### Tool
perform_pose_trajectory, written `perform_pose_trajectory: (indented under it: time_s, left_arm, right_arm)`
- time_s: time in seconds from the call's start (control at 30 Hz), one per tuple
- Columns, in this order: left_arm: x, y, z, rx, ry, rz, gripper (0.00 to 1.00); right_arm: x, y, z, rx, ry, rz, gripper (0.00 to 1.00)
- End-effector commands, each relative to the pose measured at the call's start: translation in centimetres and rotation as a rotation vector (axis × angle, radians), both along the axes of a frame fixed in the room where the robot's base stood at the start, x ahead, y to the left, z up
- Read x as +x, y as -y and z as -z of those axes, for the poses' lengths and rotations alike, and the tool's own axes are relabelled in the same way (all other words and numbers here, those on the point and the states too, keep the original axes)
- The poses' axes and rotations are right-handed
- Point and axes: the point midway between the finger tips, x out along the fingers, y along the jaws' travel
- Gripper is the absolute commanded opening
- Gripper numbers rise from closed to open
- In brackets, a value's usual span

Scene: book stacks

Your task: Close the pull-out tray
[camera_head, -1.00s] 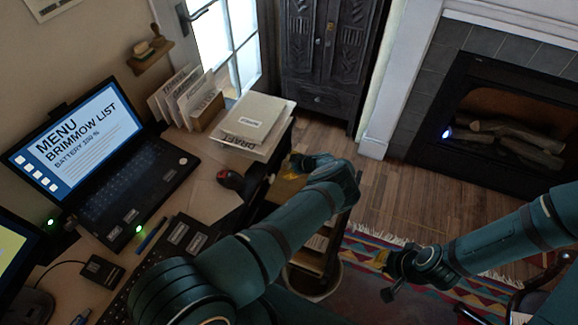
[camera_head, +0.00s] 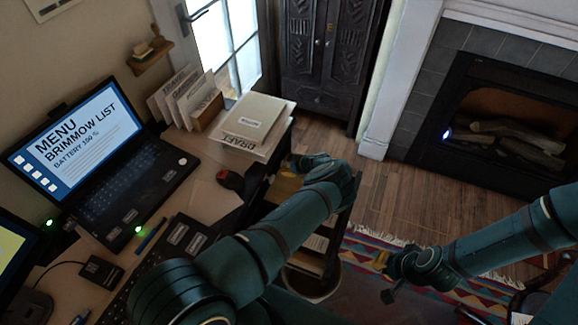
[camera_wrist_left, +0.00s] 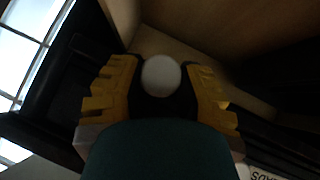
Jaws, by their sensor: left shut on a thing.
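Pale wood lies just behind the knob.
The desk (camera_head: 213,198) holds a laptop (camera_head: 125,180), a mouse (camera_head: 231,180) and a stack of papers (camera_head: 255,124) near the tray. A bin (camera_head: 318,294) stands below my left arm. A dark cabinet (camera_head: 325,60) stands behind; wooden floor (camera_head: 390,185) is clear to the right.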

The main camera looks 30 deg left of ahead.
Motion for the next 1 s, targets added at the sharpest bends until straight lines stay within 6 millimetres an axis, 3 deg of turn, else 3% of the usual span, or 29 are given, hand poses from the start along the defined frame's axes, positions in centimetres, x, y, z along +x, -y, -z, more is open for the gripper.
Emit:
perform_pose_trajectory:
  time_s: [0.2, 0.5, 0.53, 0.6, 1.0]
  left_arm:
    - [-0.1, -2.0, 0.3, 0.001, 0.001, -0.002, 0.0]
    - [-0.2, -2.4, 0.1, 0.003, -0.002, -0.002, 0.0]
    - [-0.2, -2.4, 0.0, 0.003, -0.002, -0.002, 0.5]
    - [-0.2, -2.4, 0.0, 0.003, -0.002, -0.002, 0.69]
    - [-0.2, -1.8, -0.4, 0.0, 0.0, 0.001, 0.69]
  right_arm:
    - [-0.6, -0.1, 1.8, 0.002, -0.012, -0.009, 0.0]
    - [-0.6, -0.1, 1.7, 0.003, -0.013, -0.01, 0.0]
    - [-0.6, -0.1, 1.7, 0.003, -0.013, -0.01, 0.0]
    - [-0.6, -0.1, 1.7, 0.003, -0.013, -0.01, 0.0]
    - [-0.6, -0.1, 1.7, 0.003, -0.012, -0.01, 0.0]
